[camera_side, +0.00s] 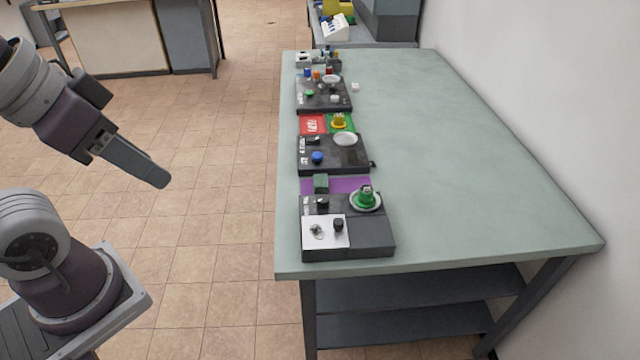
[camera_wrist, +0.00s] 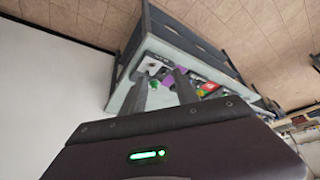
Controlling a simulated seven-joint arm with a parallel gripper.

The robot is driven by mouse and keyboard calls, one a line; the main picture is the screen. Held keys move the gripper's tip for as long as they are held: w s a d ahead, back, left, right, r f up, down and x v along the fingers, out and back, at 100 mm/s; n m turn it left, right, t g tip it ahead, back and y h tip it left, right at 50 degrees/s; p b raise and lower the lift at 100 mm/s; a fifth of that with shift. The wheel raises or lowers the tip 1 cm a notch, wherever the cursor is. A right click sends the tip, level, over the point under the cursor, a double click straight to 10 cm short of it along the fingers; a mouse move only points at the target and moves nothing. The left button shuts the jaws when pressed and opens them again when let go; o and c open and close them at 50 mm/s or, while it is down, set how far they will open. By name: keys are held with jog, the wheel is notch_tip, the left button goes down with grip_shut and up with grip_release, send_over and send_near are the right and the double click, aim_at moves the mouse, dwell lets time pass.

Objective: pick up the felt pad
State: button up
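My gripper (camera_wrist: 160,80) shows two fingers apart with nothing between them in the wrist view. In the side view my gripper (camera_side: 158,180) hangs over the floor, left of the table and well apart from it. I cannot tell for certain which thing is the felt pad. A small dull green block (camera_side: 321,183) sits at the left end of a flat purple mat (camera_side: 350,186) near the table's left edge. The purple mat (camera_wrist: 195,79) also shows in the wrist view, partly hidden behind a finger.
The green table (camera_side: 460,180) has dark panels (camera_side: 370,236) along its left edge. A green bell-shaped thing on a saucer (camera_side: 365,199), a blue knob (camera_side: 317,157), and red (camera_side: 312,124) and green mats stand there. The table's right side is clear, up to a white wall.

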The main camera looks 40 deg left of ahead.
jog(key=o, duration=0.5)
jog(key=n+g, duration=0.5)
jog(key=n, duration=0.4)
send_over(321, 180)
jog(key=s, duration=0.2)
notch_tip(321, 180, down, 19)
jog(key=shift+m+g, duration=0.3)
jog(key=f, duration=0.4)
jog(key=w+f, duration=0.1)
jog(key=f, duration=0.3)
jog(key=w+f, duration=0.1)
jog(key=f, duration=0.4)
